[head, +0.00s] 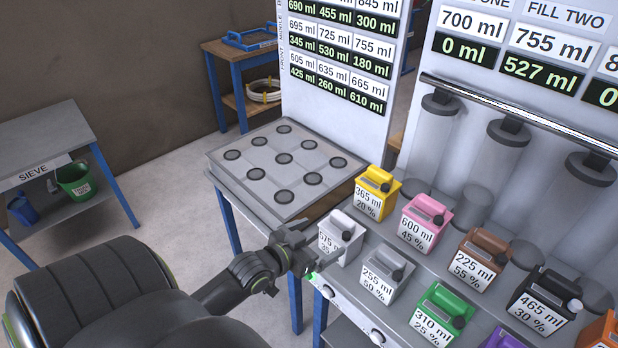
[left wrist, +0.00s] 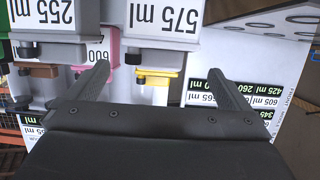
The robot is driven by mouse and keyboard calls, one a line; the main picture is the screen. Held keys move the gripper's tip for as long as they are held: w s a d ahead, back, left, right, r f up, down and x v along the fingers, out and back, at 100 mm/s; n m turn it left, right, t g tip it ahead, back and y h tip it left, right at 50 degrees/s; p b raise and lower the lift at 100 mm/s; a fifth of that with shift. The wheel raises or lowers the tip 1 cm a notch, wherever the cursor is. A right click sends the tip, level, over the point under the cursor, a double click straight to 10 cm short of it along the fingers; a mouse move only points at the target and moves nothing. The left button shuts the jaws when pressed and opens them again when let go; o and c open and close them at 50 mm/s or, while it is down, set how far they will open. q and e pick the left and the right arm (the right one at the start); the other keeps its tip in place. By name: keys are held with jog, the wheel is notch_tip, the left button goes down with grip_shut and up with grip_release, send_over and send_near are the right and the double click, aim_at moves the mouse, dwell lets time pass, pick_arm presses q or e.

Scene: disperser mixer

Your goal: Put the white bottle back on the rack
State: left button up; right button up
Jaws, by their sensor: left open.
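The white bottle (head: 342,236), labelled 575 ml, stands upright at the front left of the group of bottles on the bench. It also shows upside down at the top of the left wrist view (left wrist: 166,32). My left gripper (head: 308,255) is open beside it at its front left. In the left wrist view the two fingers of my left gripper (left wrist: 163,82) are spread, pointing toward the bottle, with nothing held between them. A grey platform with round dark pads (head: 230,180), which looks like the rack, is behind and left of the bottle; its pads are empty.
A yellow bottle (head: 376,188) and a pink bottle (head: 427,222) stand behind, and a grey bottle (head: 386,272) stands close to the right. Tall clear cylinders (head: 430,140) are at the back. A sieve table (head: 50,140) is at far left, with open floor between.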

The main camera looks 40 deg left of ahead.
pick_arm(q)
jog(key=shift+v, duration=1.35)
jog(key=s+a+f+n+g+y, duration=0.1)
jog(key=s+a+f+g, duration=0.15)
jog(key=f, duration=0.65)
jog(key=s+a+f+g+y, duration=0.1)
jog(key=s+f+g, duration=0.15)
jog(key=f, duration=0.65)
jog(key=s+a+f+n+g+y, duration=0.1)
jog(key=s+a+f, duration=0.15)
jog(key=f, duration=0.65)
jog(key=s+d+f+g, duration=0.3)
jog(key=s+f, duration=0.6)
jog(key=s, duration=0.4)
jog(key=s+d+f+g, duration=0.4)
jog(key=s+d+f, duration=0.2)
jog(key=s+f, duration=0.4)
jog(key=s, duration=0.3)
jog(key=shift+m+h, duration=0.3)
jog(key=shift+h, duration=0.1)
jog(key=shift+s+d, duration=0.1)
